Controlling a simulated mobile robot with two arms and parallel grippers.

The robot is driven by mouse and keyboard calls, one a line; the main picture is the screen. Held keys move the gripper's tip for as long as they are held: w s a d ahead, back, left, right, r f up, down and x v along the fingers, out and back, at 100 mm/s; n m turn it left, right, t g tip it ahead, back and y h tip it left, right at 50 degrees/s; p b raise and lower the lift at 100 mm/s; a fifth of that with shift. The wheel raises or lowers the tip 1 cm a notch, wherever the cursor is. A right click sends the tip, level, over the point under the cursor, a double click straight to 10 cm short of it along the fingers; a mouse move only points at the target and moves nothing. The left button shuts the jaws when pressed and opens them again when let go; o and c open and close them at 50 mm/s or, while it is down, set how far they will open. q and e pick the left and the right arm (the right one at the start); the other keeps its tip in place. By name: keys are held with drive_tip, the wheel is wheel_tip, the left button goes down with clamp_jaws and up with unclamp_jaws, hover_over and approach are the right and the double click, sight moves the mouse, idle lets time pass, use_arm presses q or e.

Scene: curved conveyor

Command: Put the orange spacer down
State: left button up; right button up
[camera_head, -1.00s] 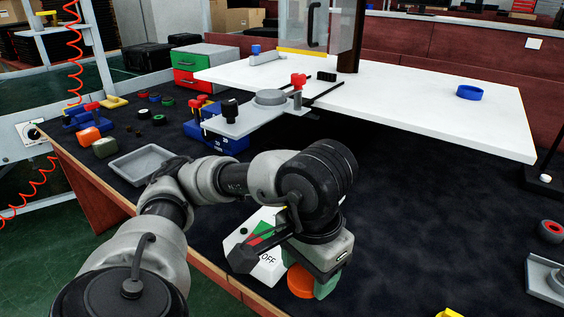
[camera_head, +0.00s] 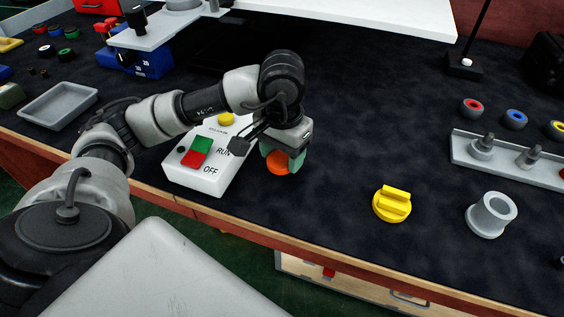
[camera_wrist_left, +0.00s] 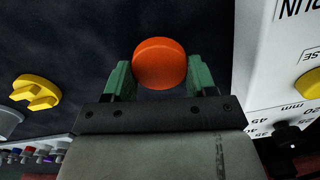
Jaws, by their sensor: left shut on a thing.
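The orange spacer (camera_head: 278,162) is a round orange piece between the green fingers of my left gripper (camera_head: 283,160). In the left wrist view the spacer (camera_wrist_left: 160,63) sits between the two green fingertips of the left gripper (camera_wrist_left: 160,78), which is shut on it. In the head view the gripper points down over the dark mat, just right of the white control box. I cannot tell whether the spacer touches the mat. My right gripper is not in view.
The white RUN/OFF box (camera_head: 225,172) stands close left of the gripper. A yellow knob (camera_head: 392,204) and a grey hollow cylinder (camera_head: 491,214) stand to the right. A grey rail with pegs (camera_head: 510,160) lies farther right. A grey tray (camera_head: 58,106) is at left. Dark mat between is clear.

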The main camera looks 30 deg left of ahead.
sight(282, 157)
use_arm(q)
drive_tip(key=shift+f, duration=1.35)
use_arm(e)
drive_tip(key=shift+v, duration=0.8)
use_arm(q)
drive_tip(key=shift+f+b, duration=0.15)
drive_tip(key=shift+b, duration=0.15)
drive_tip(key=o, duration=0.9)
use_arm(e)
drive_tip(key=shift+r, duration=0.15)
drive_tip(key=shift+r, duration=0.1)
use_arm(q)
drive_tip(key=shift+r+p, duration=0.3)
wheel_tip(282, 157, up, 12)
drive_tip(key=shift+f+p, duration=0.25)
drive_tip(key=shift+p, duration=0.9)
drive_tip(key=shift+r, duration=0.15)
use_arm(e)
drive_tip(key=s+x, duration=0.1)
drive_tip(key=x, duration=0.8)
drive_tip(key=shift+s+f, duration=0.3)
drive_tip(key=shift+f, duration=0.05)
